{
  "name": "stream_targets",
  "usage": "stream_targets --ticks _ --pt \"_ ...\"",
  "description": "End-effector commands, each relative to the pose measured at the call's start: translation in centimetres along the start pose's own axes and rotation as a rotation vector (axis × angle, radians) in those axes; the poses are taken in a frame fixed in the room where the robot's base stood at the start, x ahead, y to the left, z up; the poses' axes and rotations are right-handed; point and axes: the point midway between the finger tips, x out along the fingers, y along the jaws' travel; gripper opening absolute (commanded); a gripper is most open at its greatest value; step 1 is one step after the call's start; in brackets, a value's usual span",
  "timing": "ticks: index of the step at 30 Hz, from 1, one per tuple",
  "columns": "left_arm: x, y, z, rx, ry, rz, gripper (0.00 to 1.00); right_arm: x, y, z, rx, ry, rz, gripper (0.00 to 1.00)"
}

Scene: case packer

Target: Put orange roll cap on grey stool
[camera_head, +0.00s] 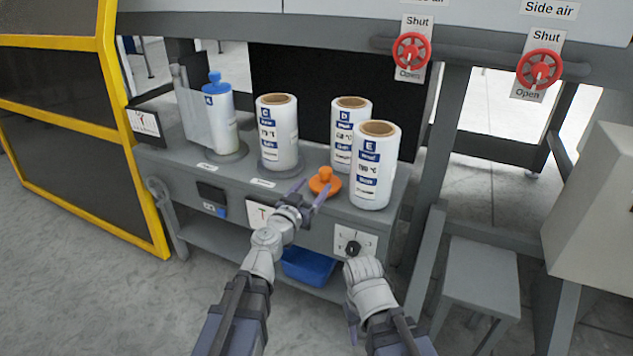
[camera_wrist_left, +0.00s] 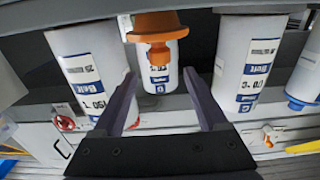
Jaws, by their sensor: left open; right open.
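The orange roll cap (camera_head: 325,182) stands on the grey bench top, in front of the white rolls. It also shows close up at the top of the left wrist view (camera_wrist_left: 158,28). My left gripper (camera_head: 314,188) is open, with its fingers reaching toward the cap and nothing held. In the left wrist view its fingers (camera_wrist_left: 163,75) are apart, with the cap beyond their tips. My right gripper (camera_head: 352,318) is open low in front of the bench, partly hidden by its own wrist. The grey stool (camera_head: 482,268) stands on the floor at the right, its top bare.
White labelled rolls (camera_head: 279,135) stand on the bench (camera_head: 225,170) close behind and beside the cap. One roll at the left (camera_head: 215,120) has a blue cap. A blue bin (camera_head: 308,267) sits below. A grey frame post (camera_head: 430,240) stands between bench and stool.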

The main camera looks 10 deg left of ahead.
Motion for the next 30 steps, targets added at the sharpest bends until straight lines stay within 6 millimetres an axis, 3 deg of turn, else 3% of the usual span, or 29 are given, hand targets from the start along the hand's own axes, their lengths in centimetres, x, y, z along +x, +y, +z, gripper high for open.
stream_targets --ticks 4,30 --pt "-0.2 0.0 0.0 0.0 0.0 0.001 0.81 0.0 0.0 0.0 0.0 0.0 0.0 0.5" --pt "4.2 -0.3 0.1 0.0 0.0 0.002 0.81 0.1 0.0 0.0 0.0 0.0 0.0 0.5"
